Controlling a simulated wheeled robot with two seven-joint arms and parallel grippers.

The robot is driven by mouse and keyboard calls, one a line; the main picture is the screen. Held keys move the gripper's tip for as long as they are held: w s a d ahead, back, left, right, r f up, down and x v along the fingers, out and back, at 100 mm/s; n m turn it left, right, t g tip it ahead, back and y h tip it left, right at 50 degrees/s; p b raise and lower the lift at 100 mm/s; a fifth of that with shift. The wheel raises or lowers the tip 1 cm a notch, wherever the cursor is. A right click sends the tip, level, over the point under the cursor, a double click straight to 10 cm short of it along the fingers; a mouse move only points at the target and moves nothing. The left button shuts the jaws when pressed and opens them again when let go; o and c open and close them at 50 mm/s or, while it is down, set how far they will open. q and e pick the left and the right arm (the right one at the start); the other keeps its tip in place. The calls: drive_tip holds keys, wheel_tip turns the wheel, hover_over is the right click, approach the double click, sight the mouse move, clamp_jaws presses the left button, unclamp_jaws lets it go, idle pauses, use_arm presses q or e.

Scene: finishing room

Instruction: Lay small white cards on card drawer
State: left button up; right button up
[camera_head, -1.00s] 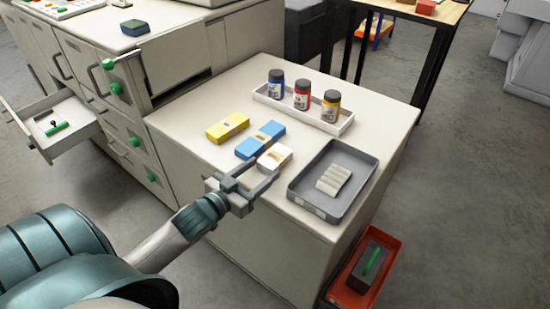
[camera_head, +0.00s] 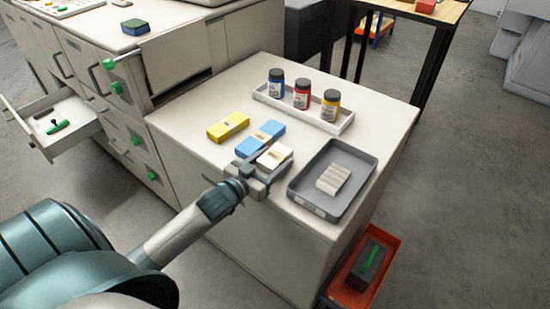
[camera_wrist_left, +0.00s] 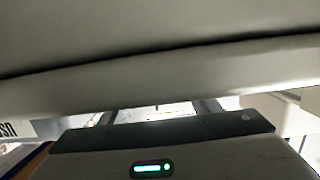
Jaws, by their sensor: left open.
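A small white card stack (camera_head: 275,157) with a tan mark lies on the light cabinet top, nearest me in a row with blue and yellow stacks. My left gripper (camera_head: 268,164) is open, low at the stack's near side, with its fingers reaching along either side; contact cannot be told. In the left wrist view a big pale surface hides most of the scene, with finger parts showing below it. A pulled-out drawer (camera_head: 82,127) at far left holds a green-handled item; whether it is the card drawer cannot be told. My right gripper is not in view.
The blue stack (camera_head: 272,127) and yellow stack (camera_head: 228,126) lie just beyond. A grey tray (camera_head: 302,198) with a ribbed pale block stands close to the right. A white tray (camera_head: 262,97) holds three paint bottles behind. A red bin (camera_head: 343,295) stands on the floor.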

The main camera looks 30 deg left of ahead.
sight(283, 148)
use_arm(q)
drive_tip(key=w+p, duration=0.1)
drive_tip(key=w, duration=0.3)
drive_tip(key=shift+r, duration=0.1)
drive_tip(key=shift+w, duration=0.35)
drive_tip(key=c, duration=1)
